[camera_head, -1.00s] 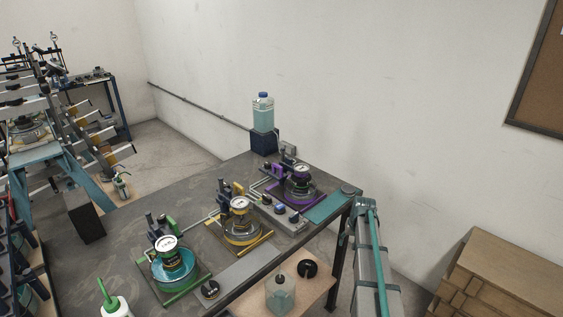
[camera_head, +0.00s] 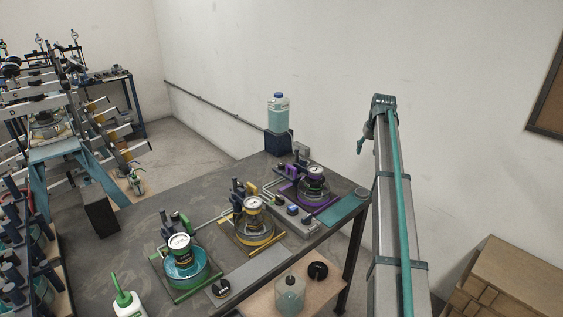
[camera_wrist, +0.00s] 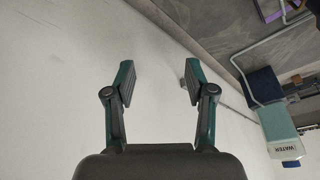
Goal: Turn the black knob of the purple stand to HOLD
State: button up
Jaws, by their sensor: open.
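The purple stand (camera_head: 326,204) is at the far right end of the dark workbench in the head view, with a round gauge on top of its vessel. Small dark knobs (camera_head: 292,210) sit on a grey panel in front of it; which one belongs to the purple stand, and its setting, are too small to tell. My gripper (camera_wrist: 157,72) is open and empty in the wrist view, facing the pale wall. In the head view it is partly hidden by my raised arm, right of the bench and above the purple stand's height.
A yellow stand (camera_head: 270,251) and a green stand (camera_head: 199,290) are nearer on the bench. A water bottle (camera_head: 278,110) stands on a blue block (camera_head: 278,144) behind; it also shows in the wrist view (camera_wrist: 279,130).

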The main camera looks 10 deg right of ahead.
jog(key=w+a+r+n+g, duration=0.1)
jog(key=w+a+n, duration=0.15)
jog(key=a, duration=0.55)
jog(key=w+a+r+n+g, duration=0.1)
jog(key=w+a, duration=0.3)
jog(key=a, duration=0.5)
jog(key=r+n+g+p, duration=0.2)
send_over(281, 164)
jog(key=shift+y, duration=0.3)
notch_tip(281, 164, down, 11)
jog(key=p, duration=0.2)
jog(key=shift+w+d+p, duration=0.1)
jog(key=shift+p, duration=0.3)
grip_shut()
